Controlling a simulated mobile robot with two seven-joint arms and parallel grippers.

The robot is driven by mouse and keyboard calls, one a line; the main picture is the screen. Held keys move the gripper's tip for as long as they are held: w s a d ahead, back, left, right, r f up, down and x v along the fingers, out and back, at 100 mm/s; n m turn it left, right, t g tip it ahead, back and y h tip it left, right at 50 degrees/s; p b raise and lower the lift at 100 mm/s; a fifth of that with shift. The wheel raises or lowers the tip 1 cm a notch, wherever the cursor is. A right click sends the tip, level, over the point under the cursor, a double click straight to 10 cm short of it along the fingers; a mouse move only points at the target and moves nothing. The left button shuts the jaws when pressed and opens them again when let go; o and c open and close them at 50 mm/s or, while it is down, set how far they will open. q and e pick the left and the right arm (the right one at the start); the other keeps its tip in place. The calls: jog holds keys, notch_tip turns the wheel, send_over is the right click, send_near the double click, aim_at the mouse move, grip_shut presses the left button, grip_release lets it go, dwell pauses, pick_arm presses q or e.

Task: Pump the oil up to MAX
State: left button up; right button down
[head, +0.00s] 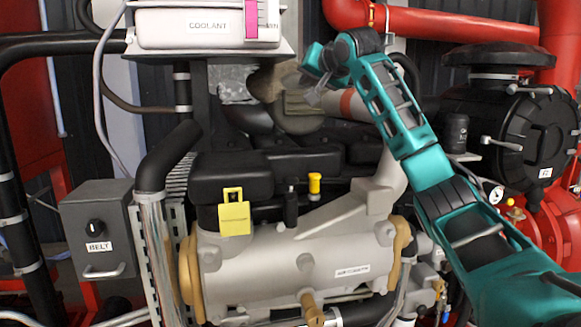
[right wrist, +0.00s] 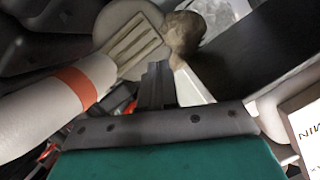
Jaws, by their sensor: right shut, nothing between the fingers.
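No oil gauge marked MAX is plain in these views. On the engine (head: 285,265) in the head view stand a small yellow cap (head: 315,184) and a short black upright piece (head: 291,208); I cannot tell which belongs to the oil. A yellow tag (head: 234,213) hangs on the engine's front left. My right gripper (head: 314,84) is raised above and behind the yellow cap, beside the coolant tank's lower right. In the right wrist view its dark fingers (right wrist: 158,84) are together and empty. My left gripper is out of view.
The white coolant tank (head: 205,27) with a pink strip stands upper left; its MIN marking shows at the right wrist view's edge (right wrist: 304,130). A grey BELT box (head: 98,237) is at left. A black round housing (head: 520,130) and red pipes (head: 450,26) crowd the right.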

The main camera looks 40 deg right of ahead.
jog(key=s+a+f+n+g+y, duration=0.2)
jog(key=s+a+f+g+y, duration=0.1)
jog(key=a+f+y, duration=0.3)
jog(key=shift+s+a+f+g, duration=0.4)
jog(key=shift+a+f+g, duration=0.4)
jog(key=shift+a+g, duration=0.1)
jog(key=shift+f, duration=0.15)
jog(key=b, duration=0.2)
send_over(295, 178)
notch_tip(295, 178, down, 8)
jog(key=shift+r, duration=0.25)
jog(key=shift+w+f+b, duration=0.1)
jog(key=shift+f+b, duration=0.25)
jog(key=shift+f, duration=0.2)
dwell(0.4)
jog(key=shift+f, duration=0.1)
